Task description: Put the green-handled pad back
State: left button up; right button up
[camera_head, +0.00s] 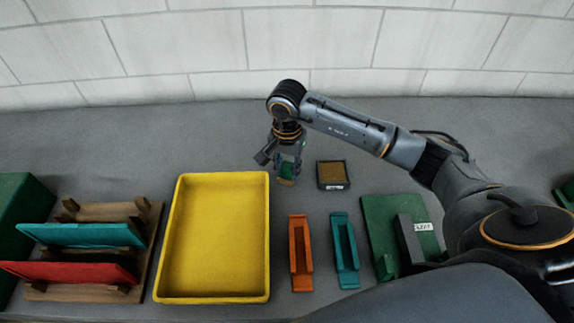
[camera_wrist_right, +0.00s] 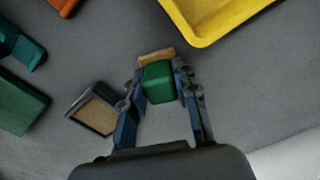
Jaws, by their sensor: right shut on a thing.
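The green-handled pad (camera_wrist_right: 158,82) is held in my right gripper (camera_wrist_right: 163,100), whose fingers are on either side of the green handle. A tan edge of the pad shows beyond the handle in the wrist view. In the head view the right gripper (camera_head: 288,168) hangs above the grey surface, between the yellow tray and a small dark open box. The pad (camera_head: 286,181) shows small below its fingers. The dark box (camera_head: 331,187) has a brown inside and a pale label on its front; it also shows in the wrist view (camera_wrist_right: 95,112). My left gripper is not in view.
A yellow tray (camera_head: 177,240) stands left of the gripper. Orange (camera_head: 301,262) and teal (camera_head: 345,258) holders and a green board (camera_head: 379,211) with a labelled block lie nearer. A wooden rack (camera_head: 150,225) with teal and red panels is at left. The back wall is bare.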

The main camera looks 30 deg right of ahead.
aim_at(287, 165)
jog(key=shift+f, duration=0.15)
jog(key=o, duration=1)
jog(key=shift+r, duration=0.3)
notch_tip(287, 165, up, 10)
jog(key=b, duration=0.3)
jog(key=shift+r, duration=0.25)
jog(key=shift+r+b, duration=0.3)
jog(key=shift+r, duration=0.3)
